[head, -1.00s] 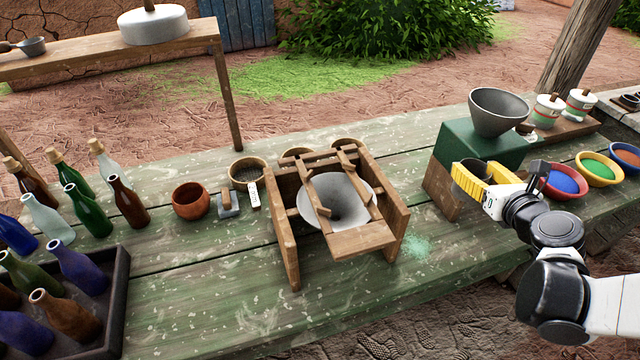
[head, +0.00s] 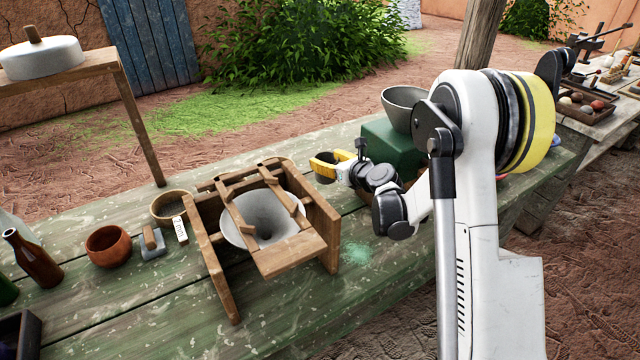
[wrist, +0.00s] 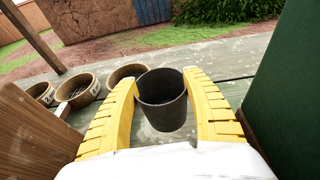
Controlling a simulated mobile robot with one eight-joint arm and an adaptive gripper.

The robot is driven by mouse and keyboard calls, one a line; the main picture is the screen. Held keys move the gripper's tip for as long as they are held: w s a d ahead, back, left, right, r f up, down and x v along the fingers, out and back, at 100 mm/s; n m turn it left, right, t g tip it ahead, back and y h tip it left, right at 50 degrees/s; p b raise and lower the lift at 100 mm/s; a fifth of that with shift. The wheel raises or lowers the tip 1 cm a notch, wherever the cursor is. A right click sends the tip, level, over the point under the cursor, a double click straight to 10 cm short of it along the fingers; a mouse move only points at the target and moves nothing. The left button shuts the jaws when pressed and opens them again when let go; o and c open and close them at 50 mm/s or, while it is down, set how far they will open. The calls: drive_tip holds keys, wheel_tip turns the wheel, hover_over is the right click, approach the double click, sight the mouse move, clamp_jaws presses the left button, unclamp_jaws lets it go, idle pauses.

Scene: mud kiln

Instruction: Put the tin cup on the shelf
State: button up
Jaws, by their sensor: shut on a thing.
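The tin cup is a dark grey tapered cup (wrist: 162,112), upright between my yellow fingers in the wrist view. My gripper (head: 335,164) is shut on its sides. In the head view it is between the wooden funnel stand and the green block, and the cup is mostly hidden by the fingers. A raised wooden plank shelf (head: 85,68) stands at the back left, well away from my gripper. It bears a white round slab with a wooden knob (head: 42,58).
The wooden stand with a white funnel (head: 268,215) is left of my gripper. The green block (head: 388,142) with a grey bowl (head: 402,105) is close on its right. Round sieves (wrist: 78,90) line the table behind the stand. Bottles stand at the left.

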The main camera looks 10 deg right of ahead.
wheel_tip(320, 180, down, 5)
drive_tip(key=shift+f+b, duration=0.15)
drive_tip(key=shift+b, duration=0.9)
drive_tip(key=o, duration=1.1)
drive_tip(key=shift+o, duration=0.2)
